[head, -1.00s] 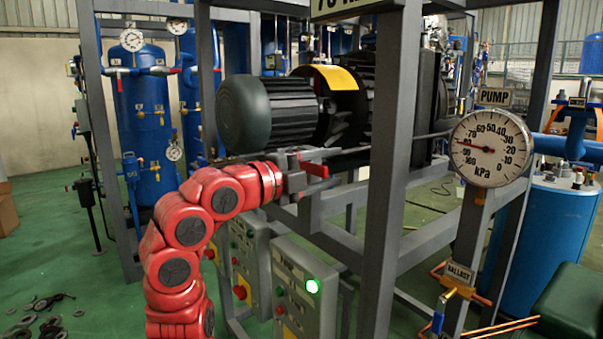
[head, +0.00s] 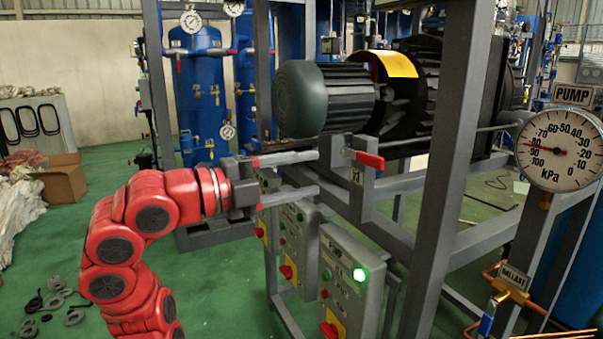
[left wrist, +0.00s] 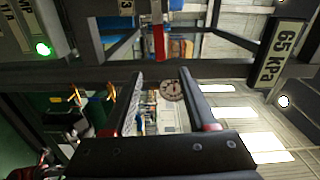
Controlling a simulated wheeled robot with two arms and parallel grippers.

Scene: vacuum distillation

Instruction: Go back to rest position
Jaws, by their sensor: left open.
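My left gripper (head: 318,172) reaches in from the left in the head view. Its two long grey fingers are open, with nothing between them. A valve with a red lever handle (head: 368,159) is mounted on the grey frame just right of the fingertips, apart from them. In the left wrist view the open fingers (left wrist: 161,76) point towards the frame, and the red handle (left wrist: 159,42) shows at the top, beyond the tips. My right gripper is not in view.
The grey frame (head: 446,150) carries a dark motor and pump (head: 325,95). Below, control boxes with red knobs stand close together; one has a lit green lamp (head: 360,274). A PUMP gauge (head: 561,150) is at the right.

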